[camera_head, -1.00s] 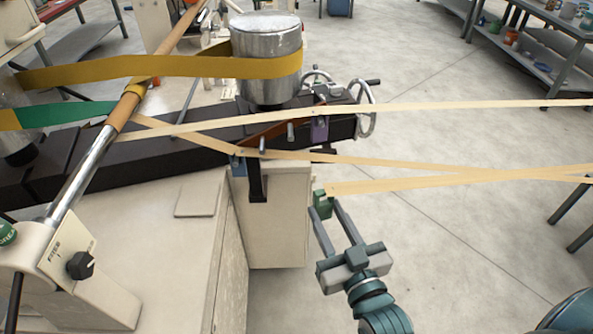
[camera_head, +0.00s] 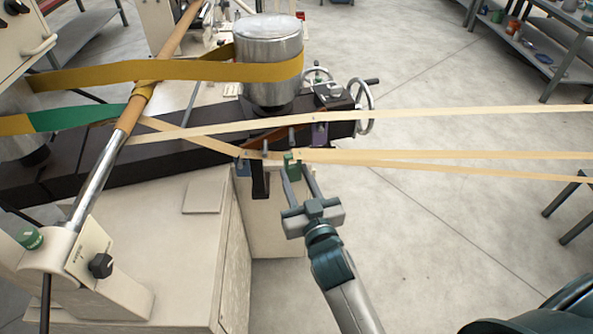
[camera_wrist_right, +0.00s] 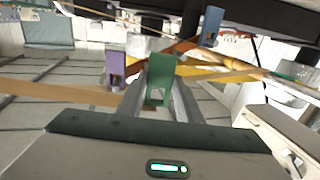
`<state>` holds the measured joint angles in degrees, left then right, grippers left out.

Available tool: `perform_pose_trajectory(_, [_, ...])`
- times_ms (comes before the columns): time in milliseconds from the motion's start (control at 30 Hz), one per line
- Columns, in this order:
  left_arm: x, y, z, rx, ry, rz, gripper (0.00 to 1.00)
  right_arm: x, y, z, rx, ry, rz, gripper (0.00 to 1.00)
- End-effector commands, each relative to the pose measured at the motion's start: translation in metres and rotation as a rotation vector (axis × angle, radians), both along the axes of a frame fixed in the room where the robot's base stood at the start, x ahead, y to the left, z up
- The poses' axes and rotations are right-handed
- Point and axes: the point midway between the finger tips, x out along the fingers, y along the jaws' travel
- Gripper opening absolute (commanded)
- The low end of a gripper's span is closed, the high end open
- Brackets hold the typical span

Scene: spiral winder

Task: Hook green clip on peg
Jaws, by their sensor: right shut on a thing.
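The green clip (camera_head: 291,168) is held at the tips of my right gripper (camera_head: 296,172), at the end of a pale strip (camera_head: 400,155) that runs off to the right. It also shows upright between the two fingers in the right wrist view (camera_wrist_right: 160,77), with a notch at its bottom. Two short grey pegs stand on the machine: a near peg (camera_head: 264,145) just left of the clip, and a far peg (camera_head: 291,134) behind it. The clip appears apart from both; its exact depth is hard to tell. My left gripper is out of view.
A blue clip (camera_head: 243,169) is left of the near peg and a purple clip (camera_head: 319,134) is to the right, by another pale strip (camera_head: 420,112). A metal cylinder (camera_head: 268,70) with a yellow belt stands behind. Open floor (camera_head: 440,240) lies to the right.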

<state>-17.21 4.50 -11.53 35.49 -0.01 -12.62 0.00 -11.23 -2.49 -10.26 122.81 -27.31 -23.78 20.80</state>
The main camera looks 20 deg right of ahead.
Motion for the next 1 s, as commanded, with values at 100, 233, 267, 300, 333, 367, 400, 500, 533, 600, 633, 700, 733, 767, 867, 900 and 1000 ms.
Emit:
perform_pose_trajectory(100, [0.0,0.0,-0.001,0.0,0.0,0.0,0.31,0.0,0.0,-0.001,0.0,-0.001,0.0,0.1])
perform_pose_trajectory(233, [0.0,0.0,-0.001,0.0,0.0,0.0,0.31,0.0,0.0,-0.001,0.0,-0.001,0.0,0.1])
perform_pose_trajectory(267, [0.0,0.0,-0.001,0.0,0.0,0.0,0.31,0.0,0.0,-0.001,0.0,-0.001,0.0,0.1])
perform_pose_trajectory(300, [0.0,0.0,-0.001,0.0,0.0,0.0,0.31,0.0,0.0,-0.001,0.0,-0.001,0.0,0.1])
perform_pose_trajectory(333, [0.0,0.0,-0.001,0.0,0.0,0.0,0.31,0.0,0.0,-0.001,0.0,-0.001,0.0,0.1])
perform_pose_trajectory(367, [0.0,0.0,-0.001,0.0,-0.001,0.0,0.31,0.0,0.0,-0.001,0.0,-0.001,0.0,0.1])
perform_pose_trajectory(400, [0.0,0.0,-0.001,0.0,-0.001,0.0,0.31,0.001,-0.001,-0.001,0.0,-0.001,0.0,0.1])
perform_pose_trajectory(500, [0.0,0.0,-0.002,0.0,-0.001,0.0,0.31,0.002,-0.001,-0.001,0.0,-0.002,0.0,0.1])
perform_pose_trajectory(533, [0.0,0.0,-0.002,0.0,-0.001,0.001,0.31,0.003,-0.001,-0.001,0.0,-0.002,0.0,0.1])
perform_pose_trajectory(600, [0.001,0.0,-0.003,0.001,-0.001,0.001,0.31,0.005,-0.002,-0.001,0.0,-0.002,0.0,0.1])
perform_pose_trajectory(633, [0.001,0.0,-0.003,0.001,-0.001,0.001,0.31,0.006,-0.002,-0.001,0.0,-0.002,0.0,0.1])
perform_pose_trajectory(700, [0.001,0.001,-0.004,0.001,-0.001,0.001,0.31,0.008,-0.003,-0.001,0.0,-0.002,0.001,0.1])
perform_pose_trajectory(733, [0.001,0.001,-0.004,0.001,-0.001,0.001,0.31,0.01,-0.003,-0.002,0.0,-0.002,0.001,0.1])
perform_pose_trajectory(767, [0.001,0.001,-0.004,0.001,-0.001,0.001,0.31,0.011,-0.004,-0.002,0.0,-0.002,0.001,0.1])
perform_pose_trajectory(867, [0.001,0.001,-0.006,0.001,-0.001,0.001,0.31,0.016,-0.005,-0.002,0.0,-0.003,0.001,0.1])
perform_pose_trajectory(900, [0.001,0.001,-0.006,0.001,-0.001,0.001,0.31,0.018,-0.005,-0.002,0.001,-0.003,0.0,0.1])
perform_pose_trajectory(1000, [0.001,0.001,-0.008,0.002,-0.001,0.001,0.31,0.022,-0.007,-0.003,0.001,-0.001,0.0,0.1])
